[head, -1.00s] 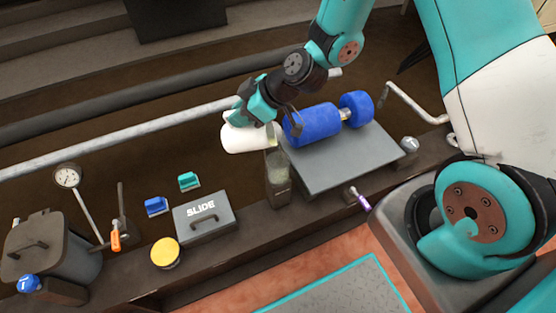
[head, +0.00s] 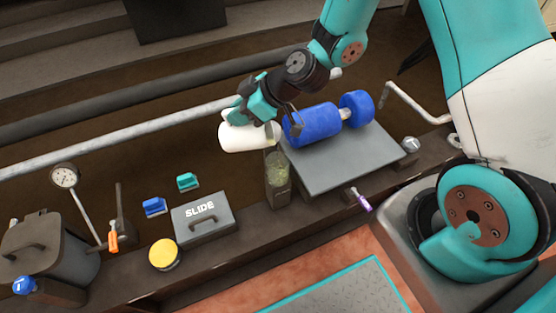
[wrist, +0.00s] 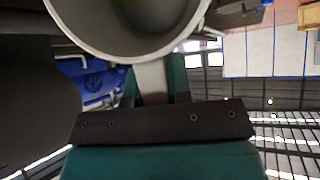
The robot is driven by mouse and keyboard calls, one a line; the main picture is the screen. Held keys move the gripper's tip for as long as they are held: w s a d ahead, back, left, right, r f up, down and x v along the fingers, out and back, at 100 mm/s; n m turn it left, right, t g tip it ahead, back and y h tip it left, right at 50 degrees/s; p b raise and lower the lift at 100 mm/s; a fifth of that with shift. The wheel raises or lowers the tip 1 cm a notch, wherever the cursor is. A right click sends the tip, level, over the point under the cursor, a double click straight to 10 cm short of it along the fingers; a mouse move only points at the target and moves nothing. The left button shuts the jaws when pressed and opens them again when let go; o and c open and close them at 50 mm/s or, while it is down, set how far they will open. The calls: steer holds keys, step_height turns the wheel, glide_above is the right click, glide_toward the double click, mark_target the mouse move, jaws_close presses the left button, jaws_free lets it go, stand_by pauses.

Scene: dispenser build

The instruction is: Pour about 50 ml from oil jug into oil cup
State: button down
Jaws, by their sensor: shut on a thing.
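My gripper (head: 262,112) is shut on the white oil jug (head: 243,138) and holds it tilted on its side, its mouth facing right. The jug's mouth is above and slightly left of the oil cup (head: 277,166), a clear cup with a greenish tint. The cup stands upright in a dark holder at the left edge of the grey platform. No stream shows between jug and cup now. The exact oil level in the cup cannot be told. In the wrist view the jug (wrist: 130,52) shows as a large round pale rim at the top; its inside is hard to make out.
A blue roller (head: 312,124) lies on the grey platform (head: 345,160), close right of my gripper. A grey SLIDE box (head: 203,222), a yellow-lidded jar (head: 165,254) and a dark lidded bin (head: 45,250) stand left. A grey rail (head: 120,143) runs behind the jug.

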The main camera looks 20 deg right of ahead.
steer(key=shift+s+d+r+t+y+b, duration=0.3)
steer(key=shift+d+r+y+b, duration=0.15)
steer(key=shift+b, duration=0.7)
stand_by(0.4)
